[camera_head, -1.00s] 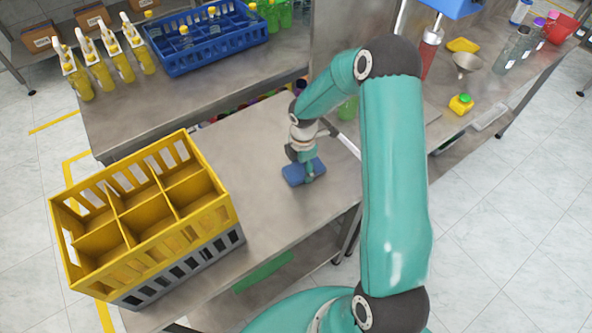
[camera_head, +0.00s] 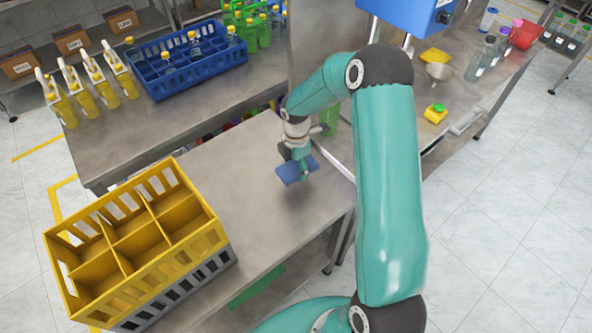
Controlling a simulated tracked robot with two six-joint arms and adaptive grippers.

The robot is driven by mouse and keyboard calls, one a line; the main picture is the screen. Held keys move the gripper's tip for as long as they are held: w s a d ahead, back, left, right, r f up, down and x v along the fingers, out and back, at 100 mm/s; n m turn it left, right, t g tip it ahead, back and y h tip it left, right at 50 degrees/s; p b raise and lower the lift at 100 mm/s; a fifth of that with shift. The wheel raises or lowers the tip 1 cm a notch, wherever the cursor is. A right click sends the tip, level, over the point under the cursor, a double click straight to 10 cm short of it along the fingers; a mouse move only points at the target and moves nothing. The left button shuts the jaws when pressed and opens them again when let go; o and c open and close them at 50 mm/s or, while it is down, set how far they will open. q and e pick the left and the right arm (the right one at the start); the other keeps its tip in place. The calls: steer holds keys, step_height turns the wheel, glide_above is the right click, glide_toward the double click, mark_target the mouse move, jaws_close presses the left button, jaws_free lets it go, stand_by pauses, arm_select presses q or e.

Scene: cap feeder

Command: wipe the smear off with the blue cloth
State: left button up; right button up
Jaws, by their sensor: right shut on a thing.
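The blue cloth (camera_head: 288,174) is a flat blue pad held by my right gripper (camera_head: 303,166), which is shut on it. The cloth is tilted and appears lifted a little above the grey metal table (camera_head: 235,176), with a soft dark shadow below it. My right arm comes in from the lower right and reaches over the table. I cannot make out a smear on the bare table top. My left gripper is not in view.
A yellow divided crate (camera_head: 195,238), its compartments empty, stands at the table's left end. A blue crate (camera_head: 200,83) with bottles and several yellow spray bottles (camera_head: 106,94) stand on the bench behind. The table's middle is clear.

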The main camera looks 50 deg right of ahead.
steer(key=shift+r, duration=0.85)
